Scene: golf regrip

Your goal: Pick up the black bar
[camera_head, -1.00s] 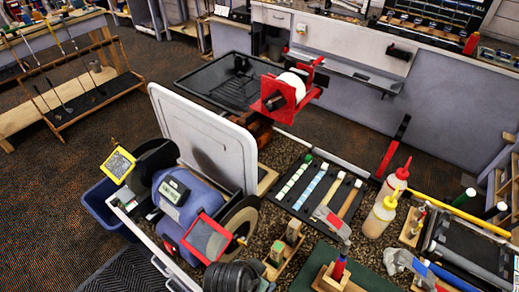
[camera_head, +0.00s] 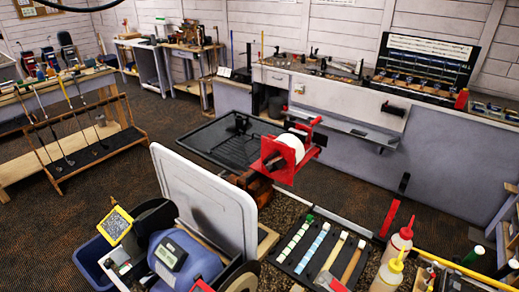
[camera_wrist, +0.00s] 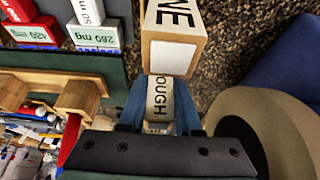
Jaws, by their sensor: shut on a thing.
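In the wrist view, my gripper (camera_wrist: 160,112) has two blue fingers, one on each side of a narrow bar marked "ROUGH" (camera_wrist: 160,96). The fingers are shut on this bar. Its pale label faces the camera and its lower end is partly hidden. Its black material is not clearly visible, so its colour cannot be confirmed. A larger-looking pale block marked "NE" (camera_wrist: 173,52) overlaps its upper end in the picture. My gripper does not show in the head view.
A tan wheel (camera_wrist: 265,125) stands close to the right of my gripper. In the head view, a white panel (camera_head: 205,200) stands beside the blue machine (camera_head: 185,262).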

